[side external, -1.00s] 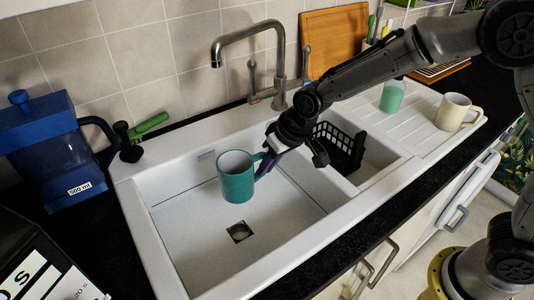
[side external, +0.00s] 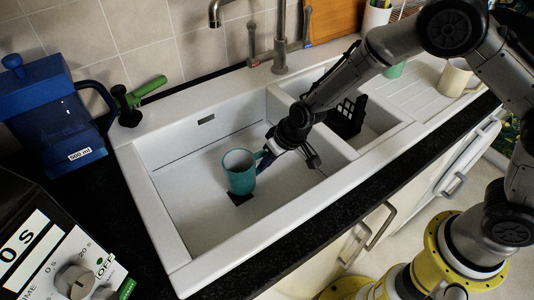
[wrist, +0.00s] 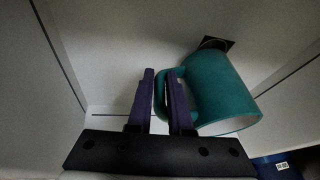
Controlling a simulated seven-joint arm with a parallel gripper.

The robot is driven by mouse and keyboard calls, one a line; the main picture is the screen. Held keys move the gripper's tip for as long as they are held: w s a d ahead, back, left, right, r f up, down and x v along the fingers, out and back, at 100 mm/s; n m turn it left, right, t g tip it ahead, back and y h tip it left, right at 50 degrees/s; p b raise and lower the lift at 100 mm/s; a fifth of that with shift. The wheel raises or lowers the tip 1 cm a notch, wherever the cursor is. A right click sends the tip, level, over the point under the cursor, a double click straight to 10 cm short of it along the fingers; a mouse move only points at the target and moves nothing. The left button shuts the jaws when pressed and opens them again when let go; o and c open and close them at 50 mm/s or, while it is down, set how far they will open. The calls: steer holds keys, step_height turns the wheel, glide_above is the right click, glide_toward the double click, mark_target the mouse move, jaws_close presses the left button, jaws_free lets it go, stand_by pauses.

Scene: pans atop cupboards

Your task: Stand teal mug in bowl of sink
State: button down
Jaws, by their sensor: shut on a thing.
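The teal mug (side external: 240,173) is upright, low inside the large bowl of the white sink (side external: 180,215), just over the dark square drain (side external: 238,199). I cannot tell whether its base touches the bowl floor. My gripper (side external: 264,162) is at the mug's right side in the side view. In the wrist view, the purple fingers of my gripper (wrist: 161,98) are shut on the handle of the mug (wrist: 216,88). The drain (wrist: 216,43) shows partly past the mug there.
A black rack (side external: 347,115) stands in the small bowl. A blue jug (side external: 55,120) is left of the sink. The steel tap (side external: 279,45) rises behind. The bowl floor around the mug is clear.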

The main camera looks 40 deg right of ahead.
steer(key=shift+f, duration=0.3)
steer(key=shift+f, duration=0.55)
stand_by(0.3)
steer(key=c, duration=0.8)
jaws_free()
steer(key=shift+f, duration=0.1)
steer(key=shift+o, duration=0.2)
steer(key=w+a+r+v, duration=0.1)
steer(key=v, duration=1)
steer(key=w+a+v, duration=0.1)
steer(key=w+v, duration=0.1)
steer(key=v, duration=1)
steer(key=shift+r, duration=0.4)
steer(key=shift+w, duration=0.2)
